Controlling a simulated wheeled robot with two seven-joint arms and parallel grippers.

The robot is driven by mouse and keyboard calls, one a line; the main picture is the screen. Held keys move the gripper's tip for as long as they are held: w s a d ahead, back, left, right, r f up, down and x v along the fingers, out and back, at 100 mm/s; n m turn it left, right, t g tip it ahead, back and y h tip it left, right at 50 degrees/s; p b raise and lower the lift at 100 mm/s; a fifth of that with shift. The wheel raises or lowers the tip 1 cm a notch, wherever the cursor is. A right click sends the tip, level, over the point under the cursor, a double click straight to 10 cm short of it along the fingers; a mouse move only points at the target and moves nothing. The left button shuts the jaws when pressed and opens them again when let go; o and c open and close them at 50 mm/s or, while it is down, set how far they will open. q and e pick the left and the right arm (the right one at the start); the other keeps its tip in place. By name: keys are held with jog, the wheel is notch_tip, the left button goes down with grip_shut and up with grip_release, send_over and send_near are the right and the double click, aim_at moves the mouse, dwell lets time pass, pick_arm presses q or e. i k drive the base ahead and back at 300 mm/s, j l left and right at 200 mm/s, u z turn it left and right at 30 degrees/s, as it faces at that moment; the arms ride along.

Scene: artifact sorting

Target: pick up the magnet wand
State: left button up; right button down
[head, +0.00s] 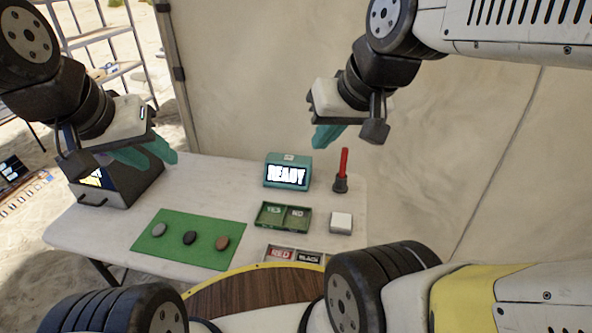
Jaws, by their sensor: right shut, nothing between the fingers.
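The magnet wand, which I take to be the red stick with a dark base (343,170), stands upright near the back right of the white table. My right gripper (326,138) is above and slightly left of the wand, apart from it; its teal fingers are shut and empty. My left gripper (160,158) hangs over the left back part of the table, far from the wand. Its teal fingers point right and down, and I cannot tell whether they are open. Nothing hides the wand.
A teal display reading READY (288,172) stands left of the wand. A green YES/NO tray (284,205), white block (341,222) and RED/BLACK tray (294,252) are in front. A green mat (170,251) holds three stones. A dark box (118,188) sits at left.

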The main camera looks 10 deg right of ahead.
aim_at(345, 150)
jog(key=k+l, duration=0.15)
jog(key=l, duration=0.15)
jog(key=k+l+u, duration=0.15)
jog(key=l, duration=0.2)
jog(key=k+l, duration=0.15)
jog(key=l, duration=0.15)
jog(key=l+u, duration=0.4)
jog(key=l, duration=0.85)
jog(key=i+l+u, duration=0.1)
jog(key=i+l, duration=0.2)
jog(key=i+l+u, duration=0.1)
jog(key=i+l, duration=0.15)
jog(key=l, duration=0.25)
